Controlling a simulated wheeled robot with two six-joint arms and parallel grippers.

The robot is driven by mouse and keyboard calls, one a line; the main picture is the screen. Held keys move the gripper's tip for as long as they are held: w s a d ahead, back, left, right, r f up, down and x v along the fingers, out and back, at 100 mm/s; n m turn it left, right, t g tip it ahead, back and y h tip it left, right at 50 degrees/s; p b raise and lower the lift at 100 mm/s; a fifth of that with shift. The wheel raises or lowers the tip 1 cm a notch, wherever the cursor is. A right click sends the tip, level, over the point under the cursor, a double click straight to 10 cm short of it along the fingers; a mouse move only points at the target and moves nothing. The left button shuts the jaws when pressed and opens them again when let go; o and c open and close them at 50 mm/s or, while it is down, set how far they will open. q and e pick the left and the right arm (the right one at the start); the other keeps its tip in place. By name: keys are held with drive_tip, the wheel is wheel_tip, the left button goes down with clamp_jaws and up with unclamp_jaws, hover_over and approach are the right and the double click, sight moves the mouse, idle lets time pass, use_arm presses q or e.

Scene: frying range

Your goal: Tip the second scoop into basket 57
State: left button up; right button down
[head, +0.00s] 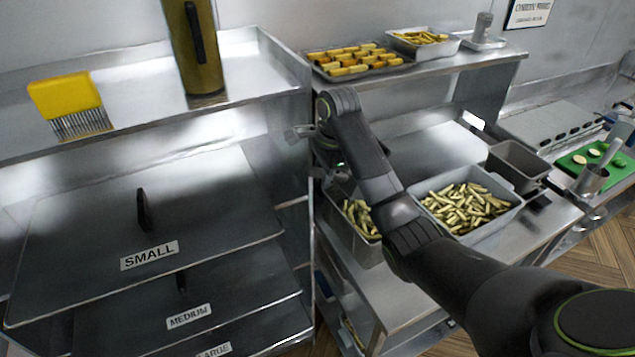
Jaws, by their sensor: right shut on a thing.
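My right arm reaches in from the lower right, and its gripper (302,133) is at the right end of the steel shelf unit, left of the arm's bend. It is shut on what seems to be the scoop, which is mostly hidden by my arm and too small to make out. A grey bin (368,250) of cut potato sticks stands below the gripper, partly covered by my arm. A wider grey bin (478,237) of sticks stands right of it. No basket marked 57 can be made out. My left gripper is not in view.
Lids marked SMALL (200,205), MEDIUM and LARGE are stacked at left. Above are a yellow brush (65,95) and a dark canister (193,50). A tray of browned pieces (350,60) is on the back shelf. An empty grey pan (518,165) stands right.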

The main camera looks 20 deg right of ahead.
drive_tip(key=shift+w+d+r+g+y, duration=0.15)
drive_tip(key=shift+w+d+r+y, duration=0.05)
drive_tip(key=shift+d+r+y, duration=0.95)
drive_tip(key=shift+w+d+r+g+y, duration=0.15)
drive_tip(key=shift+d+r+y, duration=0.7)
drive_tip(key=shift+d+r, duration=0.6)
drive_tip(key=shift+d+f, duration=0.2)
